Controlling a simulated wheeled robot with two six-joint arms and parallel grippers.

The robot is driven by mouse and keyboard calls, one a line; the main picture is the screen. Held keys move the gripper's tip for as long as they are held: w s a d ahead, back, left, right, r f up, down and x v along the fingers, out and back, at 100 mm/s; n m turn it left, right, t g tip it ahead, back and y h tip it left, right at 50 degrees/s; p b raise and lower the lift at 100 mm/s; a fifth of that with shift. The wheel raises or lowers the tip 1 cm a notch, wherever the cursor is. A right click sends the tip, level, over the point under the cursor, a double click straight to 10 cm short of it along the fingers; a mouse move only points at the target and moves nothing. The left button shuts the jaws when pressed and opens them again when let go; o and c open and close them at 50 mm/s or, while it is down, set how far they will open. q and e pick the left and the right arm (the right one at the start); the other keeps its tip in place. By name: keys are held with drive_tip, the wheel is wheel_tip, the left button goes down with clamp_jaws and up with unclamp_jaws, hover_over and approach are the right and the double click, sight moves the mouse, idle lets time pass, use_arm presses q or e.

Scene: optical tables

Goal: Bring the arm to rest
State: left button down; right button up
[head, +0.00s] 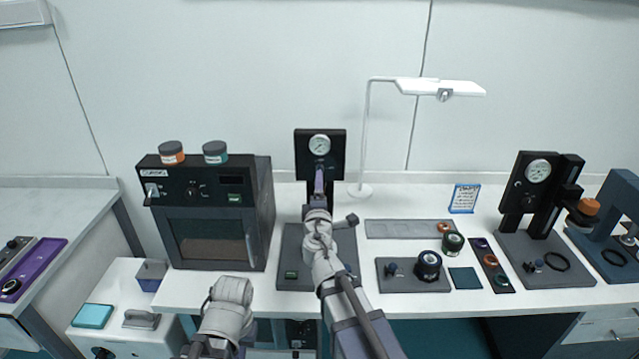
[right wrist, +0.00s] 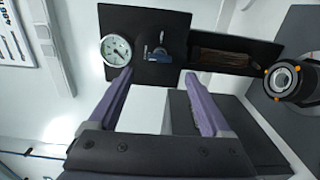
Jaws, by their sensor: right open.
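My right arm reaches from the bottom middle of the head view to the dark gauge stand (head: 308,140) at the centre of the table. My right gripper (head: 319,180) is in front of the stand's column, just below its round dial. In the right wrist view the two purple fingers of the right gripper (right wrist: 163,88) are apart with nothing held between them. The stand's dial (right wrist: 116,50) and dark panel show beyond the fingertips; I cannot tell the exact gap. Part of my left arm shows at the bottom, left of centre, folded; its gripper is not in view.
A black oven (head: 210,215) with two jars on top stands left of the arm. A white lamp (head: 365,140) rises behind right. A grey plate (head: 395,284) with a dark round part, a small teal mat (head: 464,278) and a second gauge stand (head: 525,190) are to the right.

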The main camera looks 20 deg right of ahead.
drive_tip(key=shift+s, duration=0.15)
drive_tip(key=s+a+f+m+g, duration=0.2)
drive_tip(key=s+f+m+g, duration=0.3)
drive_tip(key=s+f, duration=0.25)
drive_tip(key=s+a+f+m+g, duration=0.2)
drive_tip(key=s+f+m+g, duration=0.4)
drive_tip(key=f, duration=0.2)
drive_tip(key=s+a+f+g+y, duration=0.2)
drive_tip(key=s+a+f+g, duration=0.1)
drive_tip(key=s+a, duration=0.2)
drive_tip(key=s+a+f+g+y, duration=0.1)
drive_tip(key=s+a+f+g, duration=0.2)
drive_tip(key=s, duration=0.7)
drive_tip(key=shift+a+f+g+y, duration=0.2)
drive_tip(key=shift+a+g+y, duration=0.2)
drive_tip(key=shift+a, duration=0.8)
